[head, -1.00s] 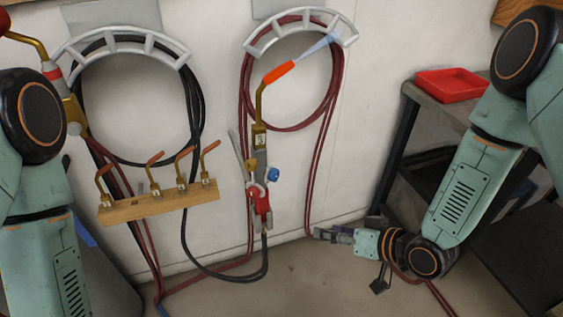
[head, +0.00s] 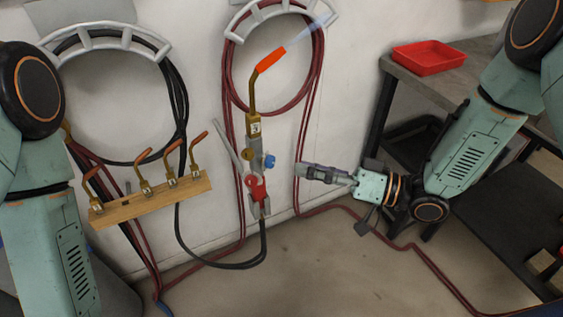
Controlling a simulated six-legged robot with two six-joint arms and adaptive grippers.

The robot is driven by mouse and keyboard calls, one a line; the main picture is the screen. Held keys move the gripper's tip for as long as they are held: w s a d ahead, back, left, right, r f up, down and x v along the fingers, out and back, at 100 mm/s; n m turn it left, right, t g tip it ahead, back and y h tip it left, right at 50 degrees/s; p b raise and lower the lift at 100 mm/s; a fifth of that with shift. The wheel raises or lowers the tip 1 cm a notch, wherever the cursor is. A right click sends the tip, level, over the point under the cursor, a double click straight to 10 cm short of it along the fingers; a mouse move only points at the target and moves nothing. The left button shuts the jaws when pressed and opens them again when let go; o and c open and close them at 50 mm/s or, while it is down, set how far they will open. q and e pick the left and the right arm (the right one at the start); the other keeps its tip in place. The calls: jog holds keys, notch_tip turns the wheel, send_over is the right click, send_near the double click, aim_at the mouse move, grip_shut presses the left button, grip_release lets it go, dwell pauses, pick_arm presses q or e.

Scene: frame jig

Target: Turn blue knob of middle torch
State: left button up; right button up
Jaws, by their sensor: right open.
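The middle torch (head: 254,125) hangs upright in front of the white wall, with a brass neck and a glowing orange tip (head: 270,60) giving off a pale blue flame. Its blue knob (head: 268,161) sticks out on the right side of the body. A red knob (head: 255,188) sits lower on the same body. My right gripper (head: 304,173) is to the right of the blue knob, apart from it, pointing left toward the torch. It is open and empty. My left arm shows at the left edge, but its gripper is out of view.
A wooden rack (head: 150,202) with several torch tips is on the left. Red hose (head: 312,110) and black hose (head: 185,100) hang coiled on wall brackets. A dark shelf with a red tray (head: 428,57) stands at right. Floor between is mostly free.

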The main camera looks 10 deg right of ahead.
aim_at(274, 161)
jog(key=x, duration=0.3)
jog(key=shift+f, duration=0.1)
jog(key=shift+x, duration=1.7)
jog(key=shift+d, duration=0.3)
jog(key=shift+c, duration=1)
jog(key=shift+a, duration=0.25)
jog(key=c, duration=0.4)
jog(key=shift+d, duration=0.2)
grip_shut()
